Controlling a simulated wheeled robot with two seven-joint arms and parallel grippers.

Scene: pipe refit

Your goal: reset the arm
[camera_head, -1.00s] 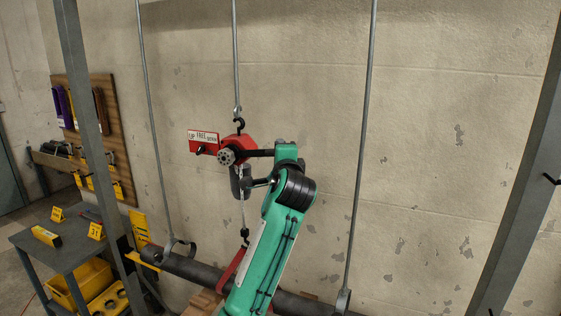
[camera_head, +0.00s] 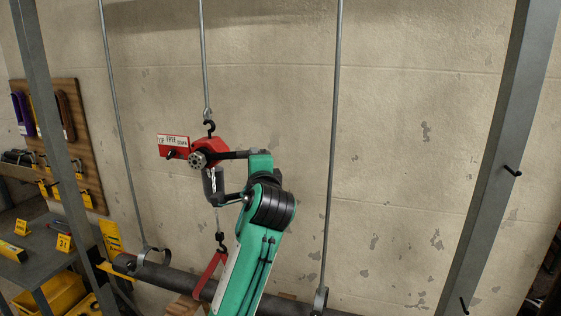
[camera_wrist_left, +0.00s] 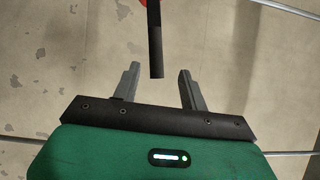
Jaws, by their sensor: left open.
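A red lever hoist (camera_head: 211,152) hangs from a black hook on a rod, with a red and white sign (camera_head: 174,141) reading UP, FREE, DOWN. Its black lever (camera_head: 234,154) reaches right, toward my green left arm (camera_head: 240,270). In the left wrist view, the lever's free end (camera_wrist_left: 155,45) comes down from the top, between the fingers of my left gripper (camera_wrist_left: 160,68) as seen. The fingers are open and stand apart from the lever on both sides. Whether the lever is at finger depth is unclear. In the head view the fingers are hard to make out. My right gripper is not visible.
A dark pipe (camera_head: 180,282) hangs in rod hangers below, with a red sling (camera_head: 207,276) under the hoist's lower hook. Grey posts (camera_head: 497,150) stand at both sides. A grey cart (camera_head: 38,258) with yellow markers and bins is at lower left.

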